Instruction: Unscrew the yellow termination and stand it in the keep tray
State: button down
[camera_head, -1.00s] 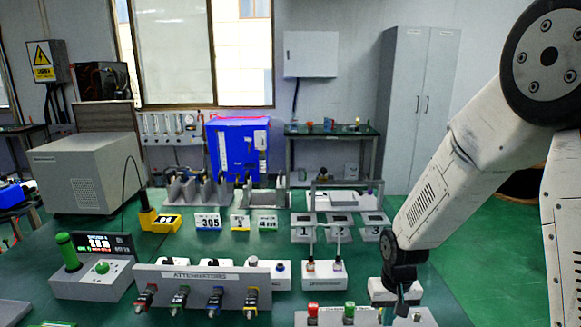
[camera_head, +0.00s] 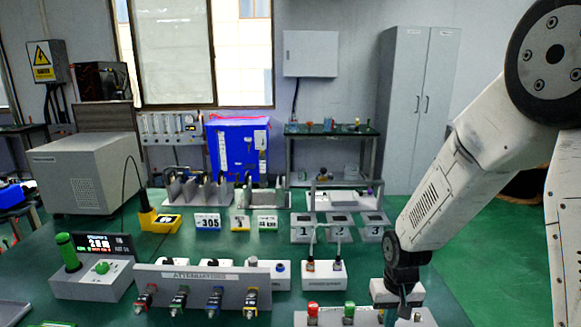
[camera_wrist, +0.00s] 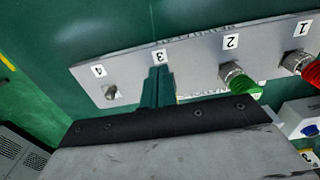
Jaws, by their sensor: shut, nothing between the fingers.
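The panel (camera_wrist: 195,58) with positions labelled 1 to 4 shows in the wrist view. A red termination (camera_wrist: 312,72) is at 1 and a green one (camera_wrist: 240,80) at 2. A bare metal connector (camera_wrist: 111,93) is at 4. My gripper (camera_wrist: 158,85) is shut and empty in front of position 3 and hides what is there. I cannot make out a yellow termination. In the head view my gripper (camera_head: 403,306) is low at the panel, right of the red (camera_head: 313,310) and green (camera_head: 349,310) terminations. I cannot tell which thing is the keep tray.
The attenuator rack (camera_head: 195,276) with several coloured connectors stands to the left. A white block (camera_head: 380,291) is close behind my gripper. Green bench top shows between these things.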

notch_tip(320, 180, up, 6)
jog(key=shift+s+f, duration=0.1)
dwell(0.4)
jog(key=s+d+r, duration=0.1)
jog(key=s+r, duration=0.9)
jog(key=s, duration=0.2)
jog(key=s+d+r+t, duration=0.1)
jog(key=s+d+r, duration=0.1)
jog(key=s+r, duration=0.7)
jog(key=shift+s+r, duration=0.35)
jog(key=shift+s, duration=1.15)
